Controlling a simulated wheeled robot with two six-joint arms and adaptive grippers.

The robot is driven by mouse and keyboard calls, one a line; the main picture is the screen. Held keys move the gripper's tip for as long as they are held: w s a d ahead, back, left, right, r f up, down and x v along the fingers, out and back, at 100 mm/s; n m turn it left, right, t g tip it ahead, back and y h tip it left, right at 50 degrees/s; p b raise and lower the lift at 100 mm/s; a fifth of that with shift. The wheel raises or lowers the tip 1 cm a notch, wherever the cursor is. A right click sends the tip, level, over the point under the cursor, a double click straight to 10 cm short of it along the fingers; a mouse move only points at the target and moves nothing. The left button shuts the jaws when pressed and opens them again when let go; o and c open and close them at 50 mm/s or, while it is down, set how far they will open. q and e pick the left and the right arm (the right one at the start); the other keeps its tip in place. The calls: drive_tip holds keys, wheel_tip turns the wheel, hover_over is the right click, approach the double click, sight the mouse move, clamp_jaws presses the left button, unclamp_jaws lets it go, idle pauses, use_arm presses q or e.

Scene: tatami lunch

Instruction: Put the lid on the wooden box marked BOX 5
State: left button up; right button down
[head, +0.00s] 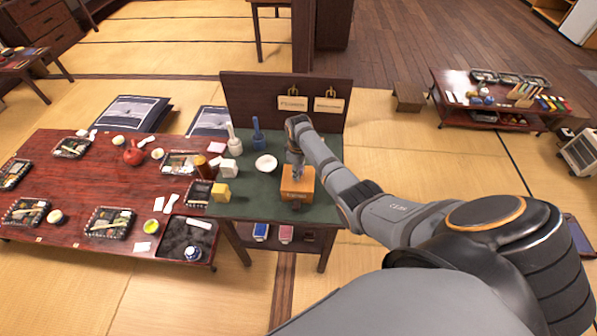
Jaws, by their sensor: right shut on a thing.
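The wooden box (298,191) is orange-brown and stands on the green top of the small side table, near its front right. Its marking is too small to read. My right gripper (296,172) points down directly over the box and is shut on the lid, at the top of the box. The gripper hides part of the lid, and I cannot tell whether the lid touches the box or where its edge lies. My left gripper is not in view.
A dark back panel (262,92) rises behind. The red dining table (80,190) adjoins on the left.

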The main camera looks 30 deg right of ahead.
drive_tip(key=shift+f, duration=0.1)
idle(0.3)
drive_tip(key=c, duration=1.1)
unclamp_jaws()
drive_tip(key=shift+o, duration=0.2)
drive_tip(key=o, duration=0.3)
drive_tip(key=shift+o, duration=0.2)
drive_tip(key=shift+r+p, duration=3.05)
drive_tip(key=shift+p, duration=0.3)
